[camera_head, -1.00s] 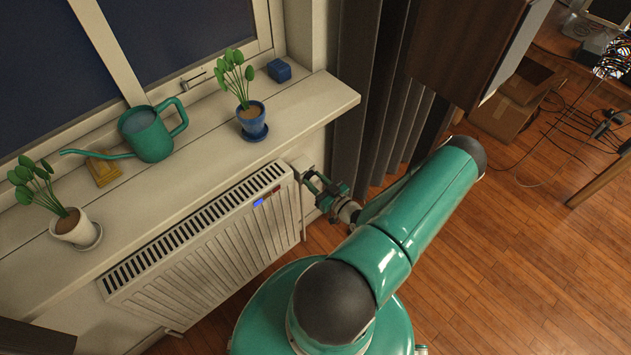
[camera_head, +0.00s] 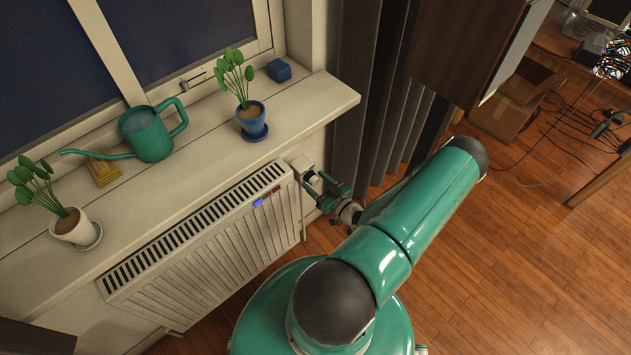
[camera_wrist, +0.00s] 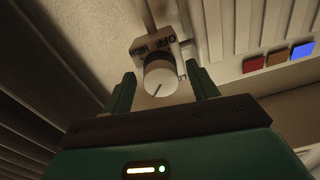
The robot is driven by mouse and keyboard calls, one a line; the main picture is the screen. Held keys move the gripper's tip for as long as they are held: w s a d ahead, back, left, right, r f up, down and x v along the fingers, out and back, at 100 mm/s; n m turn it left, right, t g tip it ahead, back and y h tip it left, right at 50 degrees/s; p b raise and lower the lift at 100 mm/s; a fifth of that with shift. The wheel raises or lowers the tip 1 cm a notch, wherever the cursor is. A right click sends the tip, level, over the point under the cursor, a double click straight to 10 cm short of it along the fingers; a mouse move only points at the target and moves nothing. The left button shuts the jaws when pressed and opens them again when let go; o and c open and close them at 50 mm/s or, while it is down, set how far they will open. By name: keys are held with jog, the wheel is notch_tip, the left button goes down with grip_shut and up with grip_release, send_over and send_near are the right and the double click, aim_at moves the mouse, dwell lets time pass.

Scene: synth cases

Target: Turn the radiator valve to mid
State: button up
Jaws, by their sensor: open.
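The radiator valve has a round white knob (camera_wrist: 161,79) with a dark pointer line toward the lower left in the wrist view. Behind it is a pale plate (camera_wrist: 148,45) with OFF and HIGH lettering, seen upside down. In the head view the knob (camera_head: 312,177) is at the radiator's right end, below the sill. My gripper (camera_wrist: 160,72) is open, one finger on each side of the knob, with visible gaps in the wrist view. In the head view my gripper (camera_head: 326,188) is at the valve. Whether the fingertips reach past the knob's face is unclear.
The white radiator (camera_head: 215,245) has small red, brown and bright blue squares near the valve. Above, the windowsill (camera_head: 205,165) holds a watering can (camera_head: 150,136), two potted plants and a blue block (camera_head: 279,70). A dark curtain (camera_head: 372,100) hangs close right of the valve.

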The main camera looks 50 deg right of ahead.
jog(key=s+a, duration=0.2)
jog(key=s, duration=1.1)
jog(key=shift+a, duration=0.25)
